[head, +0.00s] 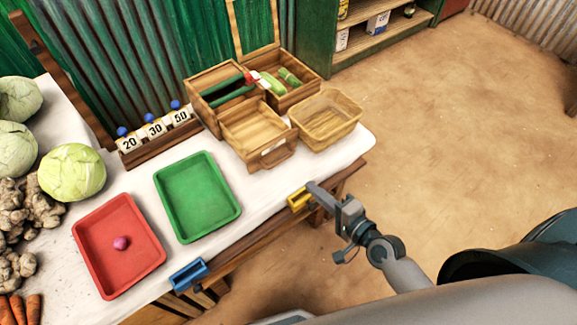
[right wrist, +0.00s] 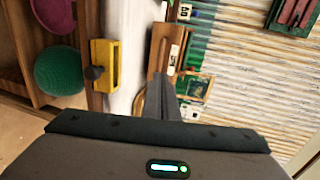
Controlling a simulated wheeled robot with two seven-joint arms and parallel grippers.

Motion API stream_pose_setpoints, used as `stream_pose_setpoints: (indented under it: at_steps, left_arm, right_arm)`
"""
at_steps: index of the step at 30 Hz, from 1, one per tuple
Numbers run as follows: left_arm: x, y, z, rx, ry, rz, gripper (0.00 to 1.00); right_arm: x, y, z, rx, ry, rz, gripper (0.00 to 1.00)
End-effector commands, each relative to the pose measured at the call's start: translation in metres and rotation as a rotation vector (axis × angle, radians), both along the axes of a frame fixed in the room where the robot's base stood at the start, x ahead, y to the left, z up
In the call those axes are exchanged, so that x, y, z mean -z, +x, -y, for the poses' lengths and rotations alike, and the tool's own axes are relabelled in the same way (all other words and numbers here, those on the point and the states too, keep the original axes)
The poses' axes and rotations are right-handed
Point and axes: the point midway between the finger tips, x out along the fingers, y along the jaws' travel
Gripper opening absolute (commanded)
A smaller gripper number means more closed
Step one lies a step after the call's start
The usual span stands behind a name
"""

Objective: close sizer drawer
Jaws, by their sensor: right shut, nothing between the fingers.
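The sizer is a wooden box (head: 205,80) at the back of the white-topped table, with its framed lid raised. Its drawer (head: 250,132) is pulled out toward the front and looks empty. The drawer front carries a pale label and a handle (head: 280,154). My right gripper (head: 313,187) is shut and empty near the table's front edge, to the right of and in front of the drawer, apart from it. In the right wrist view its closed fingers (right wrist: 165,95) point toward a wooden front with a white label (right wrist: 172,60). My left gripper is not in view.
A wooden tray (head: 325,122) stands right beside the drawer. A green tray (head: 197,197) and a red tray (head: 117,245) lie to the left. A yellow holder (head: 299,200) and a blue holder (head: 188,274) sit on the table's front edge. Open floor lies to the right.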

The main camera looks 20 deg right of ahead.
Motion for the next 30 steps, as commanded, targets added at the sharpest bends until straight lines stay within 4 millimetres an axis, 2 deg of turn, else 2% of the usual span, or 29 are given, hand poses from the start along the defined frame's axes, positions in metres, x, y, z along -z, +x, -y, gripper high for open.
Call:
stream_pose_setpoints:
  at_steps: [18, 24, 30]
  left_arm:
    - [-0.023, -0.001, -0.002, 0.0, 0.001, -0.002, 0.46]
    - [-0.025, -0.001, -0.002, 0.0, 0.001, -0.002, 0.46]
    - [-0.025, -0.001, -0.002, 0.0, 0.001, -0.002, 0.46]
  right_arm:
    - [0.018, 0.091, -0.034, 0.0, 0.0, 0.0, 0.0]
    - [0.023, 0.105, -0.04, 0.0, 0.0, 0.0, 0.0]
    - [0.024, 0.108, -0.041, 0.0, 0.0, 0.0, 0.0]
